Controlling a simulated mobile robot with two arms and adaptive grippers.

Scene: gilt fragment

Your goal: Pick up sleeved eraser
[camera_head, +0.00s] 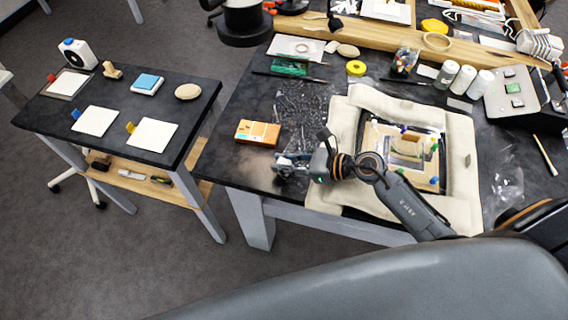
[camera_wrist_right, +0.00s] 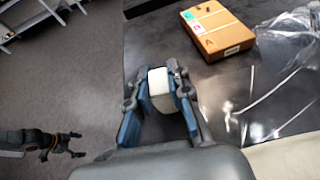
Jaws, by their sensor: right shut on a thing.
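My right gripper (camera_head: 285,162) is over the front left edge area of the dark worktable. In the right wrist view my right gripper (camera_wrist_right: 160,92) is shut on the sleeved eraser (camera_wrist_right: 160,84), a small block with a white face between the two fingertips. Its sleeve is mostly hidden by the fingers, and the eraser is hard to make out in the head view. A dark arm end with an orange ring, apparently my left gripper (camera_wrist_right: 72,145), shows small at the lower left of the wrist view; its fingers are unclear.
An orange box (camera_head: 258,133) lies just behind and left of my right gripper. Crumpled clear film (camera_head: 300,105) is near it. A padded cream frame (camera_head: 459,150) holding a gilt piece is to the right. A side table (camera_head: 60,125) with white pads stands left across a gap.

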